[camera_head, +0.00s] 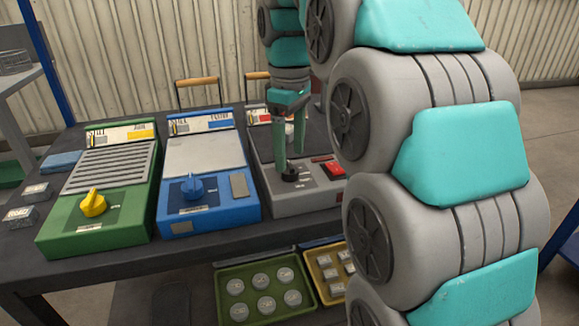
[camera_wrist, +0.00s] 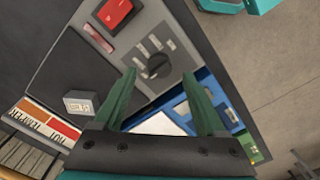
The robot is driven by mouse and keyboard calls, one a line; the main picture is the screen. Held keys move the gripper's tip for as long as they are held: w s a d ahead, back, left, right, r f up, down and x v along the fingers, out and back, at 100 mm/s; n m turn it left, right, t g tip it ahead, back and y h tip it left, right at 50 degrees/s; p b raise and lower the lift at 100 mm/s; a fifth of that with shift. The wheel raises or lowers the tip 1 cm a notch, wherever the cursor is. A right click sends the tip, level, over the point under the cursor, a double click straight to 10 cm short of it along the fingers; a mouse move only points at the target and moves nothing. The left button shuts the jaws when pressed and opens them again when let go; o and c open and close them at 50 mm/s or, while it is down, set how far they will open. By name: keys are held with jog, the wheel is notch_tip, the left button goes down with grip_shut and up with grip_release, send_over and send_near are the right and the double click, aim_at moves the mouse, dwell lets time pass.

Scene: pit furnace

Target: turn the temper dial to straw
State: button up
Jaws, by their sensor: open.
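The grey unit (camera_head: 305,201) is the rightmost of three on the bench. In the wrist view its label (camera_wrist: 48,125) reads "HOT TEMPER". Its black round dial (camera_head: 291,174) sits on the front panel and also shows in the wrist view (camera_wrist: 158,65), beside several small pale labels too small to read. Where the dial points, and which mark is straw, I cannot tell. My gripper (camera_head: 290,166) points down with its green fingers open. In the wrist view the dial appears between the fingertips (camera_wrist: 158,73); contact is not clear.
A red switch (camera_head: 332,169) is right of the dial. A small grey block (camera_wrist: 80,103) lies on the unit's dark plate. The blue unit with blue knob (camera_head: 192,187) and green unit with yellow knob (camera_head: 94,203) stand left. Trays of metal pieces (camera_head: 264,291) sit lower in front.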

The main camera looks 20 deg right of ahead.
aim_at(290, 164)
jog(key=shift+f, duration=1.65)
grip_shut()
